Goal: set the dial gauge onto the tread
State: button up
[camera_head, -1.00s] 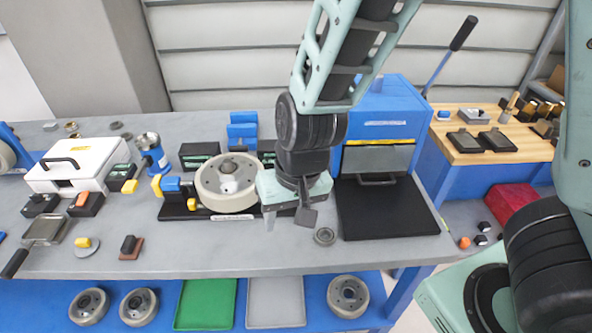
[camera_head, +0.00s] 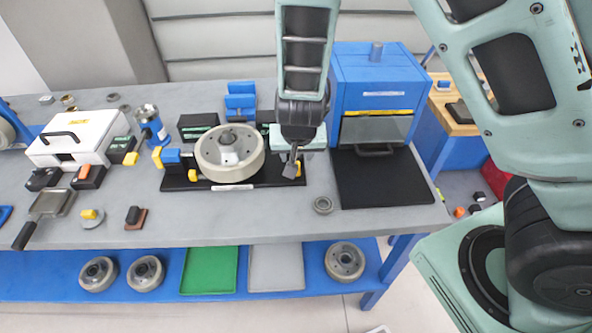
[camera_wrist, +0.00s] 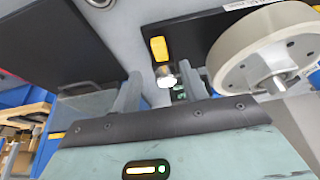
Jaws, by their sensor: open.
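A pale grey wheel (camera_head: 207,160) with a broad tread lies on a black fixture plate (camera_head: 270,173); it also shows at the right of the wrist view (camera_wrist: 228,62). My gripper (camera_head: 294,163) is open and empty, above the plate's right end and right of the wheel. In the wrist view, a yellow piece with a silver round end (camera_wrist: 160,50) lies between and beyond my open fingers (camera_wrist: 162,88). It may be the dial gauge, but I cannot read a dial face. In the head view my gripper mostly hides it.
A blue press-like box (camera_head: 372,75) with a black mat (camera_head: 385,190) stands to the right. A small metal ring (camera_head: 323,205) lies near the front. A white case (camera_head: 75,140) and small tools fill the left. The front middle is clear.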

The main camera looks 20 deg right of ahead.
jog(key=b+x, duration=0.1)
jog(key=x, duration=0.7)
jog(key=shift+r, duration=0.1)
grip_shut()
jog(key=shift+a, duration=0.1)
